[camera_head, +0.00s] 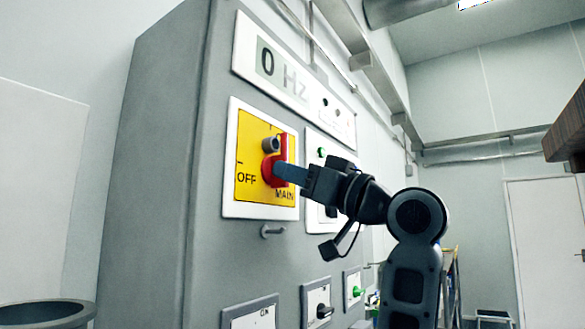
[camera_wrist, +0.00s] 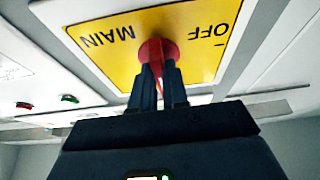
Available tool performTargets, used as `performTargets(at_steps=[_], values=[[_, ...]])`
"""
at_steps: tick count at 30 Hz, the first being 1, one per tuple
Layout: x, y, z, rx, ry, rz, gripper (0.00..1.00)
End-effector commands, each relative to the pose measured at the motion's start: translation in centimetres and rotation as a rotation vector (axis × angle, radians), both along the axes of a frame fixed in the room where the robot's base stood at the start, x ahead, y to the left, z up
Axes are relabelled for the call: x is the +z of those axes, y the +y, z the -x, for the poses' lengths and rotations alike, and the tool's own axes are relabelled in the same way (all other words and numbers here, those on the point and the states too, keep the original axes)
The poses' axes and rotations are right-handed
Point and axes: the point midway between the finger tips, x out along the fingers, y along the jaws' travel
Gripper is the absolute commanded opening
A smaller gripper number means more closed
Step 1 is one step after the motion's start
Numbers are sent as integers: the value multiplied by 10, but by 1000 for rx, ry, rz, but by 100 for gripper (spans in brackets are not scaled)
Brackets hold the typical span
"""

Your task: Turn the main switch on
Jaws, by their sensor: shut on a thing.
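The main switch is a red rotary knob (camera_head: 284,147) on a yellow plate (camera_head: 254,190) marked OFF at the left and MAIN at the lower right. Its red upper part stands roughly upright in the head view. My gripper (camera_head: 281,171) reaches in from the right, its fingers at the lower part of the knob. In the wrist view, the red knob (camera_wrist: 156,50) sits between the two fingertips of my gripper (camera_wrist: 160,72), which are shut on it. The fingers hide part of the knob, so its exact angle is hard to tell. The display (camera_head: 282,74) reads 0 Hz.
A small grey cylinder (camera_head: 269,144) sticks out beside the knob. A grey hook (camera_head: 272,231) sits below the plate. The grey cabinet (camera_head: 160,170) carries more panels, including a green button (camera_head: 321,152). Lower panels hold a black switch (camera_head: 324,311) and a green one (camera_head: 357,292).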

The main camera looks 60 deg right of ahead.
Motion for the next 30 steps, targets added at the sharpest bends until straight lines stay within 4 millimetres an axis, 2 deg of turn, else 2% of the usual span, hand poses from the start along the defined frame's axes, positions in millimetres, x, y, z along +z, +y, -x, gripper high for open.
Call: performTargets(at_steps=[17, 18, 21, 30], values=[[-1, 0, -1, 1, 5, -34, 0], [-1, 0, -1, 1, 5, -34, 16], [-1, 0, -1, 1, 4, -33, 25], [-2, 0, 3, -1, 1, -33, 25]])
